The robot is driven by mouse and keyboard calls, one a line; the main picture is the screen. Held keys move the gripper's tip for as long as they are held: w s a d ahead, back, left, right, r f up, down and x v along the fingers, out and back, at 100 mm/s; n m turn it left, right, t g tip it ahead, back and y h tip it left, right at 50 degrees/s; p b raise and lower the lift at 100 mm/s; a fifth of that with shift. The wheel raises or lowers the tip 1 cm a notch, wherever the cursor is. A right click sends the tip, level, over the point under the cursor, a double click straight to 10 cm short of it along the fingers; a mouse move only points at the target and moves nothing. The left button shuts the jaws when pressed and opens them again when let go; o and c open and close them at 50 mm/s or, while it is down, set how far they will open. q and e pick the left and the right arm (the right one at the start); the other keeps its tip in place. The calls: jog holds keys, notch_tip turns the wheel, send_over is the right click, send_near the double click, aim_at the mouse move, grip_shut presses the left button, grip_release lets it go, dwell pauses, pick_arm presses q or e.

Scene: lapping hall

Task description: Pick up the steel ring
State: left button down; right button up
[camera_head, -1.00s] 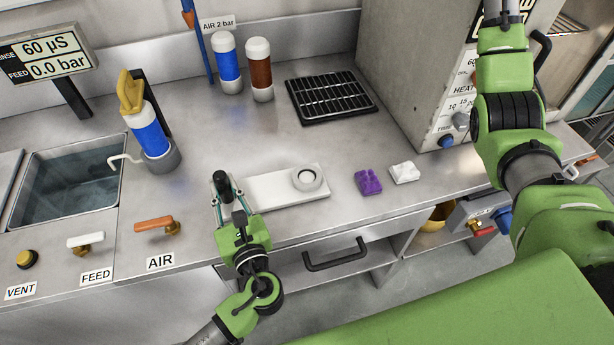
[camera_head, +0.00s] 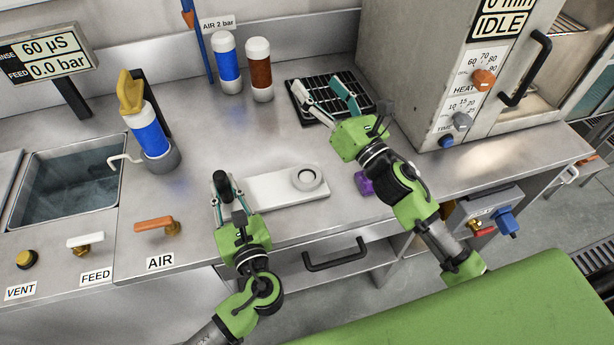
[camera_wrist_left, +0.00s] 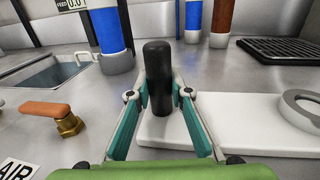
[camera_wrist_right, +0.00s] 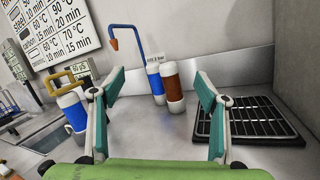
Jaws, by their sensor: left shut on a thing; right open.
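The steel ring (camera_head: 308,187) lies flat on the right end of a white slab (camera_head: 272,189) on the steel counter. Its near side also shows in the left wrist view (camera_wrist_left: 297,117), cut by the right edge. My left gripper (camera_head: 224,188) is shut on an upright black cylinder (camera_wrist_left: 157,85) at the slab's left end, apart from the ring. My right gripper (camera_head: 321,92) is open and empty. In the head view it appears over the black drying rack (camera_head: 355,84), beyond the ring.
A purple block (camera_head: 363,184) is partly hidden by my right arm. Blue (camera_head: 228,65) and brown (camera_head: 260,75) cylinders stand at the back. The heater box (camera_head: 415,80) bounds the right side. A sink (camera_head: 65,185) and levers lie left. The counter's centre is clear.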

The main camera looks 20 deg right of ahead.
jog(key=s+f, duration=0.3)
jog(key=s+a+f+g, duration=0.1)
jog(key=s+f, duration=0.2)
jog(key=s+a+f+n+g+h, duration=0.1)
jog(key=s+f, duration=0.2)
jog(key=s, duration=0.1)
jog(key=shift+a+f, duration=0.15)
jog(key=shift+f, duration=0.2)
jog(key=s+f, duration=0.1)
jog(key=s, duration=0.2)
jog(key=s+f+n+g+h, duration=0.1)
jog(key=s+f, duration=0.1)
jog(key=s, duration=0.2)
jog(key=s+a+f+g+h, duration=0.1)
jog(key=s+f, duration=0.1)
jog(key=s, duration=0.2)
jog(key=shift+f+n, duration=0.15)
jog(key=shift+n, duration=0.15)
send_near(303, 171)
jog(key=shift+w+a, duration=0.25)
jog(key=shift+w, duration=0.1)
jog(key=shift+x, duration=2.75)
jog(key=shift+d, duration=0.2)
jog(key=c, duration=1.5)
